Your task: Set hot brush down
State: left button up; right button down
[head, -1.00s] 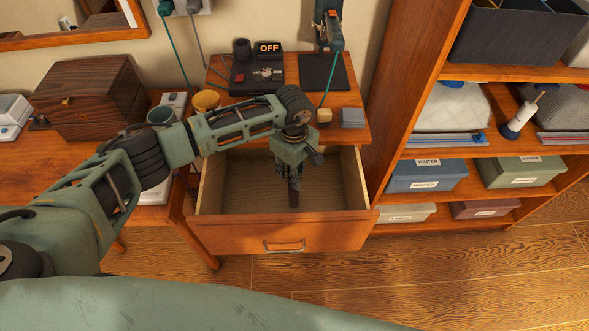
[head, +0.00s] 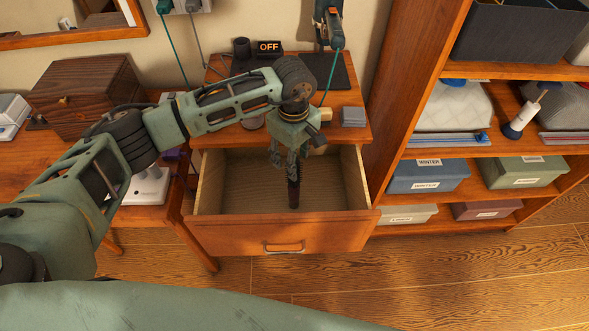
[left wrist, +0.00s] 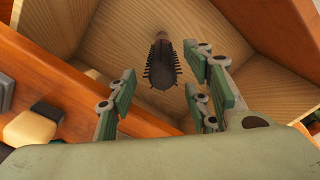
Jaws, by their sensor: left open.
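The hot brush (head: 293,188) is dark with a bristled barrel and is inside the open drawer (head: 240,185), near its front panel. In the left wrist view the brush (left wrist: 162,65) shows between and beyond my fingers, its bristled end towards me. I cannot tell whether it lies flat or leans. My left gripper (head: 288,158) is over the drawer, just behind and above the brush. In the left wrist view its fingers (left wrist: 163,92) are spread, with a gap on both sides of the brush. My right gripper is not in view.
The wooden drawer front (head: 280,235) sticks out over the floor. On the tabletop above are an OFF display (head: 269,47), a dark pad (head: 332,72) and a grey block (head: 353,116). A tool hangs on the wall (head: 328,25). A shelf unit (head: 410,100) stands at the right.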

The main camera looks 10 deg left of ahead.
pick_arm(q)
notch_tip(320, 180, up, 6)
jog(key=shift+r+b, duration=0.1)
jog(key=shift+b, duration=0.55)
